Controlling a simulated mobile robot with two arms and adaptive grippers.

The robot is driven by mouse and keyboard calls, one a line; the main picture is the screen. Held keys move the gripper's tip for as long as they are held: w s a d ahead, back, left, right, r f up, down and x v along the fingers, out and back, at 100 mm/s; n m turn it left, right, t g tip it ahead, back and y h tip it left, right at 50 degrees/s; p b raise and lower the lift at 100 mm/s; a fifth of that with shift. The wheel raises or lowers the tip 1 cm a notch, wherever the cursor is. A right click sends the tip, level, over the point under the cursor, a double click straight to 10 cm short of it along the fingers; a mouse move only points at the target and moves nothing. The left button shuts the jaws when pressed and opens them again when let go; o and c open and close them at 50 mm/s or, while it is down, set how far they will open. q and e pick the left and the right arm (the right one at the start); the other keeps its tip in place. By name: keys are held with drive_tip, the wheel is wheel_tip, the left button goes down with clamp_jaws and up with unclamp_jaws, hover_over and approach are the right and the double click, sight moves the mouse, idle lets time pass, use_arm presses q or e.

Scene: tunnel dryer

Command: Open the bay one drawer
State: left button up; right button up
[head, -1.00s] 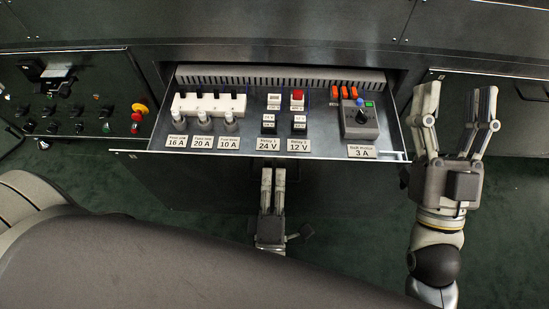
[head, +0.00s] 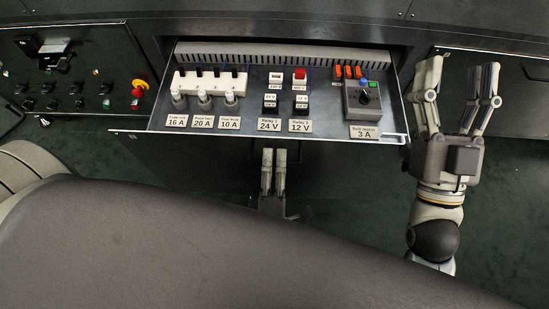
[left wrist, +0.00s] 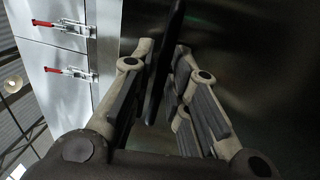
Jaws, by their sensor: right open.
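The bay one drawer (head: 135,134) stands pulled out in the middle of the head view, its interior open to sight. Its front face is seen steeply from above, so its handle is hidden there. My left gripper (head: 273,158) is at the middle of the drawer front, fingers pointing at it and close together. In the left wrist view, a dark bar, which looks like the drawer handle (left wrist: 165,60), runs between the fingers of the left gripper (left wrist: 166,55). My right gripper (head: 455,82) is open and empty, right of the drawer's front corner.
The drawer holds white fuse holders (head: 208,80), relays (head: 299,88) and a grey control box (head: 363,97). A switch panel (head: 75,75) with a red and yellow button is at left. A dark closed front (head: 515,110) is behind my right gripper.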

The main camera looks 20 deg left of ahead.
use_arm(q)
drive_tip(key=v, duration=0.7)
drive_tip(key=shift+s, duration=0.2)
drive_tip(key=shift+f, duration=0.1)
